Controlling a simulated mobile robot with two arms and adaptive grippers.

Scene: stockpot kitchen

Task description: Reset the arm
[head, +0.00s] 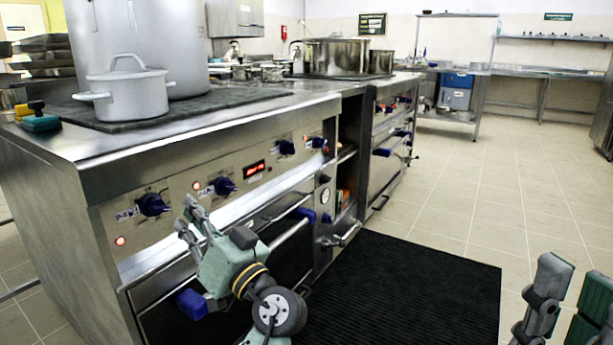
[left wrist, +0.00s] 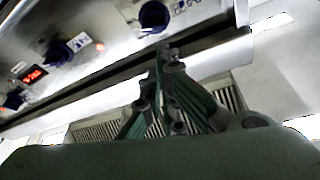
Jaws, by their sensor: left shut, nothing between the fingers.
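My left gripper (head: 190,216) is in front of the stove's control panel, below and left of a blue knob (head: 224,186). In the left wrist view its fingertips (left wrist: 166,52) meet with nothing held, and appear near the strip below the panel. I cannot tell whether they touch the stove. My right gripper (head: 573,285) is partly in view at the lower right corner, over the tiled floor, cut off by the frame edge. No object shows in it, and its opening is unclear.
The stove (head: 200,128) carries a white lidded pot (head: 127,95) and a large stockpot (head: 140,40). Its oven door handle (head: 263,252) juts out near my left arm. A black floor mat (head: 410,290) lies in front. Open tiled floor (head: 470,205) stretches to the right.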

